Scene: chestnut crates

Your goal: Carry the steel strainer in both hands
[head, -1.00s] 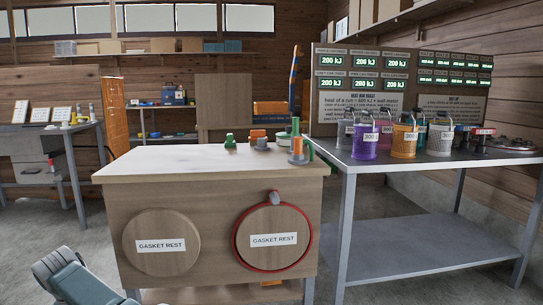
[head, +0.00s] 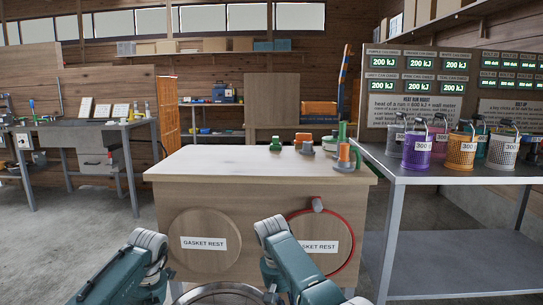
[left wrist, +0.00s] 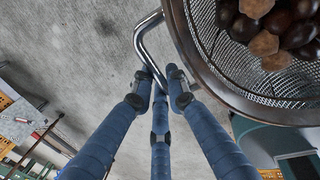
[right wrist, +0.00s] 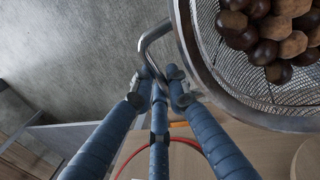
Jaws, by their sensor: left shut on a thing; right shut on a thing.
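The steel strainer (head: 222,289) shows only its rim at the bottom edge of the head view, between my two arms. The left wrist view shows its mesh bowl and rim (left wrist: 192,55) with brown chestnuts (left wrist: 275,25) inside. My left gripper (left wrist: 158,78) is shut on one looped wire handle of the strainer. The right wrist view shows the other side of the rim (right wrist: 196,60) and more chestnuts (right wrist: 270,35). My right gripper (right wrist: 158,82) is shut on the handle there. Both grippers are below the head view.
A wooden cabinet (head: 260,165) with two "GASKET REST" discs stands ahead, small coloured parts on its top. A grey bench (head: 450,172) with coloured mesh cans is at the right. Another bench (head: 85,127) stands far left. Concrete floor (head: 90,222) is open at the left.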

